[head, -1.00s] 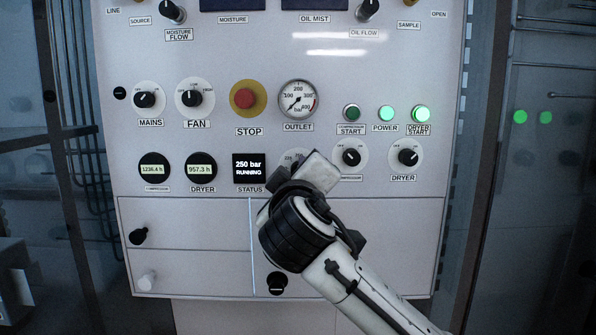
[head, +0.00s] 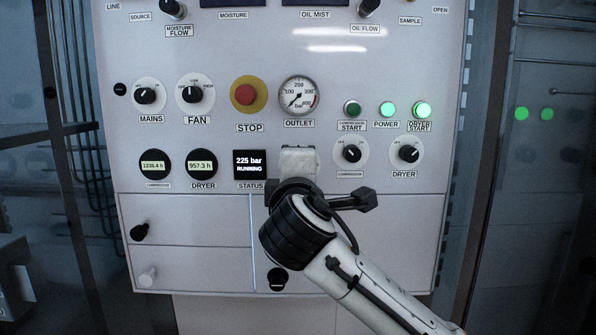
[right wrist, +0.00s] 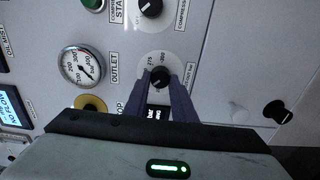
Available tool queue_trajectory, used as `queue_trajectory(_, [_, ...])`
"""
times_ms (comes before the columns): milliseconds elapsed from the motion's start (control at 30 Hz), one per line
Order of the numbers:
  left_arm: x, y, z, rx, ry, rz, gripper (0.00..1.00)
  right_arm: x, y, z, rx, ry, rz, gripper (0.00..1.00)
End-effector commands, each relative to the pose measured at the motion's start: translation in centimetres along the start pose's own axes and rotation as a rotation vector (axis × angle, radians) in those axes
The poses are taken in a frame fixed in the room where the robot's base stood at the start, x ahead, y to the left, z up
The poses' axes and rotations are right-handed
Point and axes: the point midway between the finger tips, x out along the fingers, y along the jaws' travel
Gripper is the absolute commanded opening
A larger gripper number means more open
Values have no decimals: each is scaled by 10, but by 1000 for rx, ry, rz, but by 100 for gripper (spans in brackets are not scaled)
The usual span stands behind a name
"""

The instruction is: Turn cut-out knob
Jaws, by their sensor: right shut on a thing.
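The cut-out knob (right wrist: 160,73) is a small black knob on a round white dial, seen in the right wrist view between the two dark fingertips of my right gripper (right wrist: 161,82). The gripper is shut on the knob. In the head view my right gripper (head: 299,165) is squarely in front of this dial and hides the knob. The status display (head: 249,165) to its left reads 225 bar, RUNNING. My left gripper is not in view.
The outlet gauge (head: 299,97) is just above my gripper. The compressor knob (head: 351,153) and dryer knob (head: 409,152) are to its right. The red stop button (head: 246,95) is up to the left. Drawer-like panels (head: 190,220) lie below.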

Motion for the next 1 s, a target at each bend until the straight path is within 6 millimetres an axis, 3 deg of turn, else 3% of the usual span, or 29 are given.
queue_trajectory(500, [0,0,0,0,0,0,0,0,0,-1,-20,2,-1,1])
queue_trajectory(533, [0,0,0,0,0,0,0,0,0,-1,-20,2,-1,25])
queue_trajectory(633, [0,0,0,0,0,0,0,0,0,-1,-20,2,-1,42])
queue_trajectory(1000, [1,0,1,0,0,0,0,-5,-1,-1,-19,2,0,42])
